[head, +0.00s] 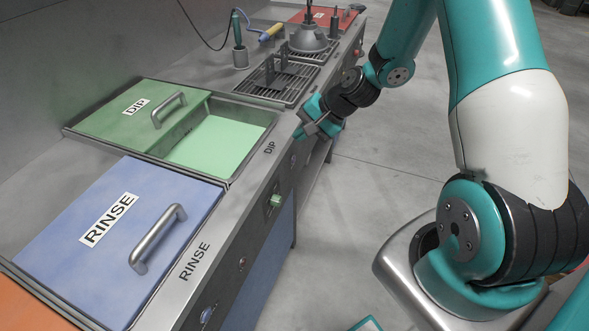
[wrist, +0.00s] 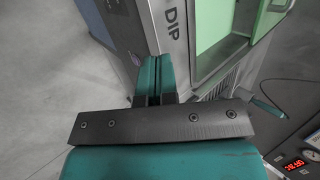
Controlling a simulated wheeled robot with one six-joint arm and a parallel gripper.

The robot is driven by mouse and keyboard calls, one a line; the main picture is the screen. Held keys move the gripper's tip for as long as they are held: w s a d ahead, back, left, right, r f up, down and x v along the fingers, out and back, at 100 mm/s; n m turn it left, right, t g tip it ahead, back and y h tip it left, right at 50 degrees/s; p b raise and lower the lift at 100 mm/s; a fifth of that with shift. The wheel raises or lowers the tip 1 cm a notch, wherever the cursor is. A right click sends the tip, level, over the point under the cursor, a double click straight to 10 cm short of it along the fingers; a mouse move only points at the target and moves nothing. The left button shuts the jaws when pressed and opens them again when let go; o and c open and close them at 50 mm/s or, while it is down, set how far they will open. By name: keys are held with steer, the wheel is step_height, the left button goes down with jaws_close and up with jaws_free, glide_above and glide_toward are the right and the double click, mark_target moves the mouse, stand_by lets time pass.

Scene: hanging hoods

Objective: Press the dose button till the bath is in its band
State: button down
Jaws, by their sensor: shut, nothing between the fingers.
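The DIP bath (head: 215,145) is a green basin with a pale green surface inside, partly covered on the left by a green lid (head: 120,112) labelled DIP. Its right part is open; the wrist view shows part of the bath (wrist: 217,30). On the front panel below it are a green square control (head: 276,201) and a small round fitting (head: 293,160); I cannot tell from any label which is the dose button. My gripper (head: 303,130) is shut and empty beside the counter's front edge, near the bath's far right corner. Its shut fingers show in the wrist view (wrist: 153,75). No level band is readable.
A blue lid (head: 120,235) labelled RINSE with a raised handle lies nearest. Beyond the bath are a dark grate (head: 275,80), a grey domed piece (head: 309,38) and a cabled tool (head: 240,50). A red digital display (wrist: 293,164) is blurred. The aisle floor is clear.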

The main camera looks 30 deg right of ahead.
mark_target(294, 160)
steer(key=d+f+m+t+h+b, duration=0.1)
steer(key=d+f+m, duration=0.3)
steer(key=f, duration=0.5)
steer(key=s+d+f+m+t+h+b, duration=0.1)
steer(key=d+f+m+b, duration=0.1)
steer(key=d+f+m, duration=0.2)
steer(key=d+f, duration=0.3)
steer(key=f, duration=0.1)
steer(key=shift+s+d+f+m+t, duration=0.2)
steer(key=shift+d+f+m+t, duration=0.1)
steer(key=shift+d+f+t, duration=0.1)
steer(key=shift+a, duration=0.1)
steer(key=w+a, duration=0.5)
steer(key=w, duration=0.2)
steer(key=shift+a, duration=0.2)
stand_by(0.7)
steer(key=shift+w+a, duration=0.25)
steer(key=shift+w, duration=0.05)
steer(key=shift+w+a, duration=0.2)
steer(key=shift+w, duration=0.1)
stand_by(0.7)
stand_by(0.3)
steer(key=shift+s+d, duration=0.45)
steer(key=shift+s, duration=0.2)
